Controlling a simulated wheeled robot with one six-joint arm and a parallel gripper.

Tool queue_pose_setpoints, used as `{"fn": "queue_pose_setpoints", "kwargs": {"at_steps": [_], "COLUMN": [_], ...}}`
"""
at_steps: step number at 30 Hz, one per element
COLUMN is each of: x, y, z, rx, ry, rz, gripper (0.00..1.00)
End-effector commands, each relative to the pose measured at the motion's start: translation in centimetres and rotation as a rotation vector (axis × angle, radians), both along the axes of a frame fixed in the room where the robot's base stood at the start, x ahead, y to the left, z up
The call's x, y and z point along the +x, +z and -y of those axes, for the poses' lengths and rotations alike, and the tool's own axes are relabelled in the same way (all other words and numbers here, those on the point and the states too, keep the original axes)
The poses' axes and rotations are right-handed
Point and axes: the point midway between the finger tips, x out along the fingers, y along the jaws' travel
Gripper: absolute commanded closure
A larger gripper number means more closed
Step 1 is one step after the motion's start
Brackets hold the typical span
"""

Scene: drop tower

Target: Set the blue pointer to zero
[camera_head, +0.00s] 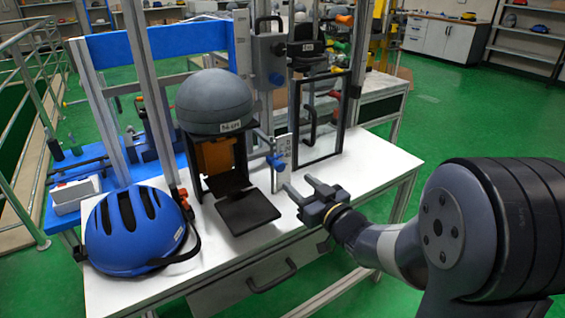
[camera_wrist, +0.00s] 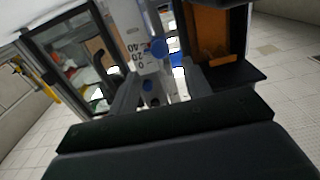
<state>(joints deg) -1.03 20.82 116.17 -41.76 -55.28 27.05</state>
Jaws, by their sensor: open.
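The blue pointer (camera_head: 275,161) sits at the edge of a pale upright scale plate (camera_head: 284,152) on the drop tower, above the white table. In the wrist view the blue pointer (camera_wrist: 157,47) is beside the scale (camera_wrist: 134,42), whose marks read 40, 20 and 0. It is close to the 40 end, away from the 0, though the exact reading is hard to tell. My gripper (camera_head: 301,187) is open and empty, in front of and below the pointer, apart from it. In the wrist view my gripper's fingers (camera_wrist: 161,86) stand either side of the scale's lower end.
A grey dome helmet (camera_head: 214,102) rests on the black and orange stand left of the scale. A blue helmet (camera_head: 133,229) lies on the white table (camera_head: 370,168) at the left. A black-framed panel (camera_head: 322,118) stands right of the scale. The table's right end is clear.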

Motion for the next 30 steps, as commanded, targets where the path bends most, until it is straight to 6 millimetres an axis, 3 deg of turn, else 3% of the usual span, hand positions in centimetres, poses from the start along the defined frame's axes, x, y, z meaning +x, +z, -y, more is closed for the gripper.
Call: {"fn": "queue_pose_setpoints", "kwargs": {"at_steps": [15,28,30], "x": [7.1,8.1,8.1], "y": [-0.1,-0.1,-0.1], "z": [-4.9,-5.4,-5.4], "rx": [-0.001,-0.001,-0.001], "ry": [-0.001,-0.004,-0.004], "rz": [0.0,-0.002,-0.002], "gripper": [0.54,0.54,0.58]}}
